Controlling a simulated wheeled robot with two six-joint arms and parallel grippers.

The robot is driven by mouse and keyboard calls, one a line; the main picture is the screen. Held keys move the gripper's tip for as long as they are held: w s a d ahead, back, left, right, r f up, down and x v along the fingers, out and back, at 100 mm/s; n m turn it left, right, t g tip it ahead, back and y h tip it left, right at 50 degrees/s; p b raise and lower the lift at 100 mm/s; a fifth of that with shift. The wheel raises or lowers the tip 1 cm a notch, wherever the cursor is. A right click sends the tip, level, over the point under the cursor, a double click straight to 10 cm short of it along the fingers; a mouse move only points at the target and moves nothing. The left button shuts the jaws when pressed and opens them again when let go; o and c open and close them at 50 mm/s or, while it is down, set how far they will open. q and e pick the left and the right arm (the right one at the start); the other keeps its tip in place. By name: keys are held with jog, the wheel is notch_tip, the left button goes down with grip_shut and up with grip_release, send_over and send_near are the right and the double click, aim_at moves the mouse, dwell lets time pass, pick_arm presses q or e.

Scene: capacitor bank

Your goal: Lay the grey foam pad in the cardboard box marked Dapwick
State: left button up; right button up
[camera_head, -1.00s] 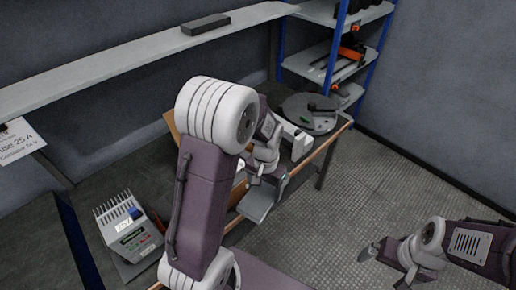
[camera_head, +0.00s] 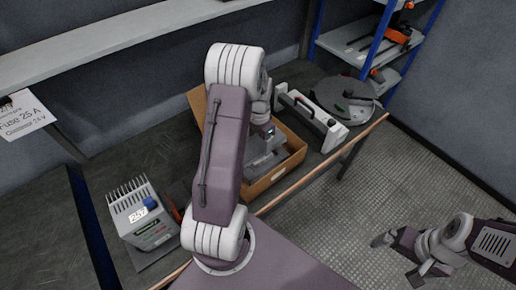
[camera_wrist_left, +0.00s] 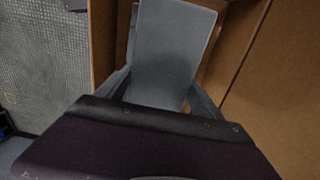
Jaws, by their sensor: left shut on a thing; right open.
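The open cardboard box (camera_head: 290,169) stands on the bench, partly hidden behind my left arm. A small pale label is on its front wall, too small to read. My left gripper (camera_head: 262,148) is at the box opening and shut on the grey foam pad (camera_head: 263,165). In the left wrist view the pad (camera_wrist_left: 170,50) sticks out between the two fingers, with brown cardboard walls around it. I cannot tell whether the pad touches the box floor. My right gripper (camera_head: 397,258) is open and empty, out over the floor at the lower right.
A white-and-grey device (camera_head: 312,120) stands just right of the box, with a round dark grey item (camera_head: 346,98) beyond it. A finned grey unit (camera_head: 142,215) sits on the bench at left. A shelf (camera_head: 120,48) runs along the wall above.

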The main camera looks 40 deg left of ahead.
aim_at(258, 148)
pick_arm(q)
jog(key=shift+w+a+f, duration=0.1)
jog(key=shift+a+f, duration=0.1)
jog(key=shift+a, duration=0.1)
notch_tip(258, 148, down, 4)
jog(key=shift+r, duration=0.2)
jog(key=shift+f, duration=0.25)
jog(key=shift+f, duration=0.15)
jog(key=o, duration=1.3)
